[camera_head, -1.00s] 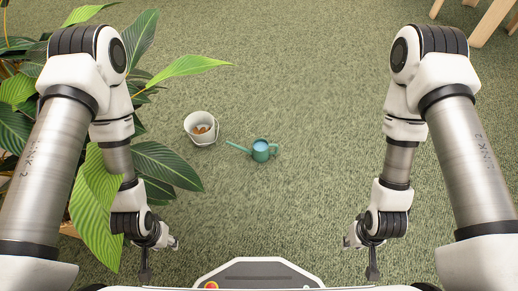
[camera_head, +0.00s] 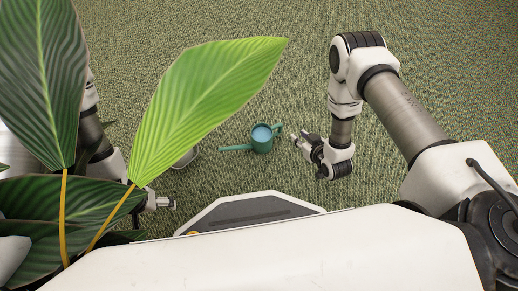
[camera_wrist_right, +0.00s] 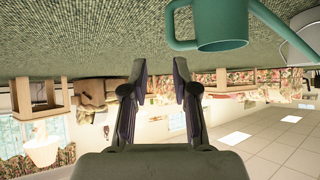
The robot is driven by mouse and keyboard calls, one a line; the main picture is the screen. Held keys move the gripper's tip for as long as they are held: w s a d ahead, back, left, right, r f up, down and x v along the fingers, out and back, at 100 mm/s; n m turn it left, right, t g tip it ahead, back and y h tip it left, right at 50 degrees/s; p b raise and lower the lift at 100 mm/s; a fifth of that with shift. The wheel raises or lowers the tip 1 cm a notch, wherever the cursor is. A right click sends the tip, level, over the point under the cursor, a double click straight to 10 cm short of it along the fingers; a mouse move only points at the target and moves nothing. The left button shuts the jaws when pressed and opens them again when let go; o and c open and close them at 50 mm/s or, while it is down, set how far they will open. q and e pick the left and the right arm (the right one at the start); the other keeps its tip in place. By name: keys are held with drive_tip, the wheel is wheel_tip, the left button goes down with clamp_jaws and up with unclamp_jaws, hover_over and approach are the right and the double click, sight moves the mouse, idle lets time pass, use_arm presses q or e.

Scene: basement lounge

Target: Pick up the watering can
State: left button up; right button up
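The teal watering can (camera_head: 262,142) stands upright on the carpet in the middle of the head view, its spout pointing left. My right gripper (camera_head: 296,137) is just to the right of it, low over the floor and apart from it. In the right wrist view, which is upside down, the two fingers (camera_wrist_right: 160,72) are spread with nothing between them. The can also shows there at the upper right (camera_wrist_right: 219,25), outside the fingers. My left gripper (camera_head: 168,203) shows partly at the lower left, behind leaves; its finger opening is unclear.
Large plant leaves (camera_head: 205,95) cover the left of the head view and hide most of my left arm. A white bucket (camera_head: 187,158) is mostly hidden behind a leaf, left of the can. It also shows in the wrist view (camera_wrist_right: 302,38). The carpet beyond the can is clear.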

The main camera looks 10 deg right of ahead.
sight(281, 130)
drive_tip(key=w+f+t+b, duration=0.1)
drive_tip(key=f, duration=0.1)
drive_tip(key=w+a+f+t+y+b, duration=0.1)
drive_tip(key=f, duration=0.1)
drive_tip(key=w+a+f+n+b, duration=0.1)
drive_tip(key=f, duration=0.2)
drive_tip(key=shift+t+b, duration=0.35)
drive_tip(key=shift+t, duration=0.05)
drive_tip(key=b+x, duration=0.1)
drive_tip(key=x, duration=0.1)
drive_tip(key=b+x, duration=0.4)
drive_tip(key=x, duration=0.1)
drive_tip(key=shift+a, duration=0.3)
drive_tip(key=shift+r, duration=0.25)
use_arm(q)
wheel_tip(281, 130, down, 12)
drive_tip(key=shift+w+r, duration=0.15)
drive_tip(key=shift+w, duration=0.1)
use_arm(e)
clamp_jaws()
